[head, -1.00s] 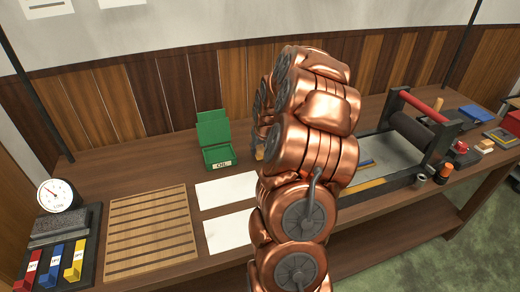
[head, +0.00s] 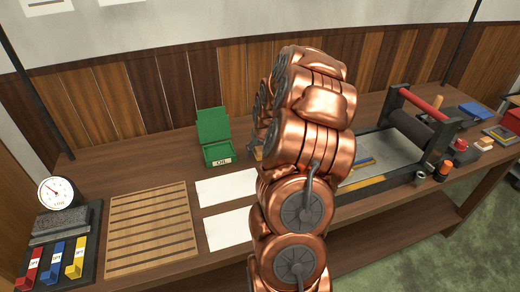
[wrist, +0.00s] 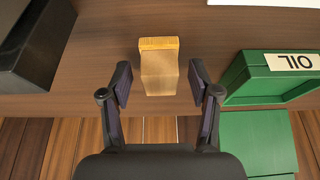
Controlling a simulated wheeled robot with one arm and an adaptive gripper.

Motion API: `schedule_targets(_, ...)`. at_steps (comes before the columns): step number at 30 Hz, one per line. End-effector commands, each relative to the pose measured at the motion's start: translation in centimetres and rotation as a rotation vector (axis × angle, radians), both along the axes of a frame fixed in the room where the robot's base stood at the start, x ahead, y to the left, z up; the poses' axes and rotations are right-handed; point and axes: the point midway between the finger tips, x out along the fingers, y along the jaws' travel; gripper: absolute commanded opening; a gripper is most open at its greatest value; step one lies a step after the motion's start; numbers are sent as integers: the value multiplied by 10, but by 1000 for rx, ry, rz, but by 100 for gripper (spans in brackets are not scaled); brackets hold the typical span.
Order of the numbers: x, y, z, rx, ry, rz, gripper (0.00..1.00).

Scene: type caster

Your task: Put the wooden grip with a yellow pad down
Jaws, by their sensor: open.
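The wooden grip (wrist: 158,72) is a pale tan block with a yellow-orange pad (wrist: 158,43) at one end. In the wrist view it is on the brown table, close to the wall-side edge. My gripper (wrist: 160,82) is open, with one dark finger on each side of the block. Gaps show between the fingers and the block. In the head view my copper arm hides the gripper and most of this spot; only a small tan bit shows beside the arm, and I cannot tell what it is.
A green OIL box (head: 216,140) stands left of my arm; it is close on the right in the wrist view (wrist: 285,75). White sheets (head: 227,190) and a slatted wooden board (head: 150,228) lie nearby. A roller press (head: 405,150) stands at right. A black object (wrist: 35,45) is at left in the wrist view.

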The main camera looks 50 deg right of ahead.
Motion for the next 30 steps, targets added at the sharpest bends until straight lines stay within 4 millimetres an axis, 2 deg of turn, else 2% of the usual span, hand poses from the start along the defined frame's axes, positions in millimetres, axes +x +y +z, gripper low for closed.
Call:
schedule_targets(7, -1, 0, 6, -1, -2, 0, 62)
schedule_targets(11, -4, 2, 17, -3, -3, 0, 62)
schedule_targets(30, -34, 18, 97, -4, -3, -1, 62)
